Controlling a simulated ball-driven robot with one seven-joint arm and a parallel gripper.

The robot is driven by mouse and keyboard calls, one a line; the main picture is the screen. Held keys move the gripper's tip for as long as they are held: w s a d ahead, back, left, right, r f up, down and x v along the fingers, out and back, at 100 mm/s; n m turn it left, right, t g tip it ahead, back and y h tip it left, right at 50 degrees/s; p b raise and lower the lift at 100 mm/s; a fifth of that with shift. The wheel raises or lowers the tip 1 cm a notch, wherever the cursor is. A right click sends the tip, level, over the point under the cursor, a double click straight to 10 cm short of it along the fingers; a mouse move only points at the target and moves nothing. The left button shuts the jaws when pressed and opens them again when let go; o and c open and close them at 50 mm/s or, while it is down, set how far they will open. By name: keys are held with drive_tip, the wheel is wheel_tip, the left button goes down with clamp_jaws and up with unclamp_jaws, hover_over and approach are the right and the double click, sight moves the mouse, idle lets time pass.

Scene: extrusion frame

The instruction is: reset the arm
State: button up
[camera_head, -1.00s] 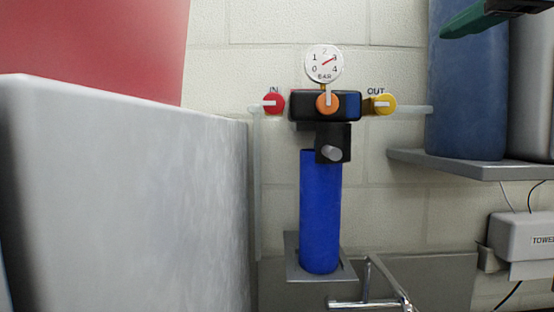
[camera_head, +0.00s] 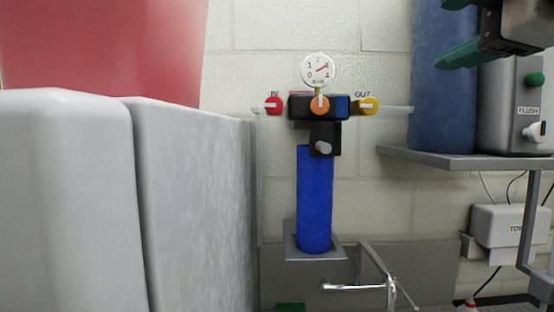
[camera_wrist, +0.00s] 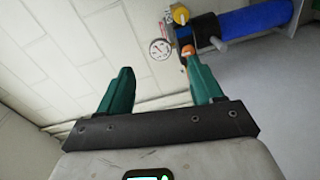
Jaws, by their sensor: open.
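My gripper (camera_head: 470,30) shows at the top right of the head view, in front of the blue tank and the grey unit. In the wrist view my gripper (camera_wrist: 160,88) has its two green fingers spread apart with nothing between them. The wall filter assembly, with a blue cylinder (camera_head: 314,200), a round gauge (camera_head: 319,70), and red (camera_head: 274,105), orange (camera_head: 320,104) and yellow (camera_head: 368,106) knobs, stands in the middle of the head view. In the wrist view the blue cylinder (camera_wrist: 255,17) lies beyond the right finger. I cannot tell the distance.
A grey shelf (camera_head: 450,161) at right bears a large blue tank (camera_head: 440,90) and a grey FLUSH unit (camera_head: 515,105). A towel box (camera_head: 508,226) hangs below. A pale grey bulky body (camera_head: 195,200) fills the left. A metal tap (camera_head: 375,270) is at the bottom.

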drive_tip(key=w+d+f+m+g+y, duration=0.1)
drive_tip(key=w+d+f+m+g, duration=0.2)
drive_tip(key=f, duration=0.9)
drive_tip(key=w+f+m, duration=0.4)
drive_tip(key=w+f, duration=0.1)
drive_tip(key=f, duration=0.6)
drive_tip(key=s+f+m+g, duration=0.3)
drive_tip(key=f+m, duration=0.2)
drive_tip(key=f, duration=1.8)
drive_tip(key=s+d+f+m+g+b, duration=0.1)
drive_tip(key=s+f+g+b, duration=0.2)
drive_tip(key=s+f, duration=0.7)
drive_tip(key=s+d+f+m+g+h+b, duration=0.1)
drive_tip(key=s+f+m+g+b, duration=0.1)
drive_tip(key=s+f, duration=0.9)
drive_tip(key=s+d+f+m+g+b, duration=0.2)
drive_tip(key=s+f+g+b, duration=0.3)
drive_tip(key=s+f, duration=0.6)
wheel_tip(320, 180, down, 11)
drive_tip(key=shift+r+g+h, duration=0.1)
drive_tip(key=shift+g+h, duration=0.2)
drive_tip(key=shift+h, duration=0.1)
